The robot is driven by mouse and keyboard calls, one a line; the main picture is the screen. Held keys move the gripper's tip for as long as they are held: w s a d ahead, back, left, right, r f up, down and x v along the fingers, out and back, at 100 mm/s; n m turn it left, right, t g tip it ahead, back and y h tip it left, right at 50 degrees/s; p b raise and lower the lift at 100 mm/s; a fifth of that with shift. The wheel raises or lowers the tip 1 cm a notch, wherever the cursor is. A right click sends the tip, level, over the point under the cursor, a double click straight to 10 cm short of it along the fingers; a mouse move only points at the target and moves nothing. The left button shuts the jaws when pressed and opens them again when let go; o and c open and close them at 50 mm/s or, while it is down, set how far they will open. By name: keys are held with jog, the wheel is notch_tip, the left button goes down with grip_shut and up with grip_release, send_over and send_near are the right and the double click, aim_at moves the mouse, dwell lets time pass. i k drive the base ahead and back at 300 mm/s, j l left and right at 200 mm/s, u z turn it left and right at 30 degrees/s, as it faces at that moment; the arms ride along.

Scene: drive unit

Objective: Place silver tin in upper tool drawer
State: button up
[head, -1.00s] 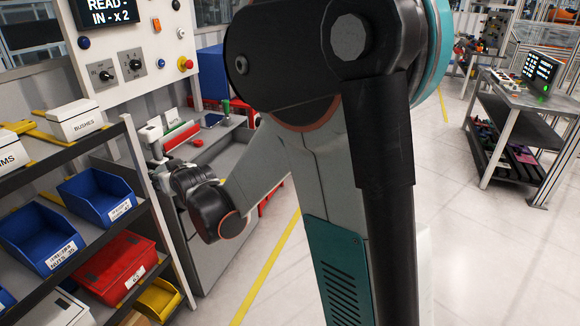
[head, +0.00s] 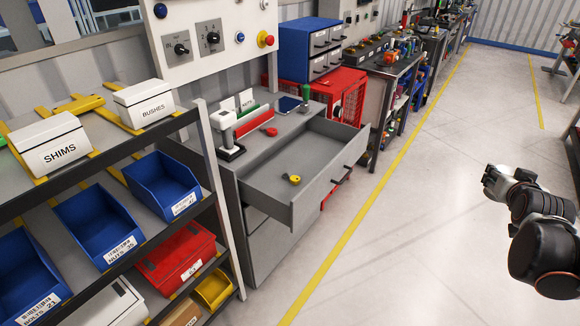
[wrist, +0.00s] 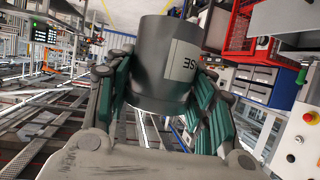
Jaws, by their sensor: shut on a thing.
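My gripper (wrist: 162,85) is shut on a silver-grey tin (wrist: 160,62) in the wrist view. Its green-padded fingers are on both sides of the tin, which has a pale label with partly readable letters. In the head view my gripper (head: 490,180) is at the right, over open floor and well apart from the workbench; I cannot clearly make out the tin there. The upper tool drawer (head: 258,195) is pulled out from the grey bench at centre. It holds a small yellow item (head: 294,179) and otherwise looks empty.
The benchtop carries a grey-white device (head: 226,132), a red object (head: 250,124) and a green-handled tool (head: 306,98). A rack of bins (head: 165,187) stands left of the drawer. A red mesh cabinet (head: 340,88) is behind it. Floor right of the drawer is clear.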

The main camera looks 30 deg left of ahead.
aim_at(306, 156)
jog(key=j+z, duration=0.15)
jog(key=j, duration=2.65)
jog(key=i, duration=0.5)
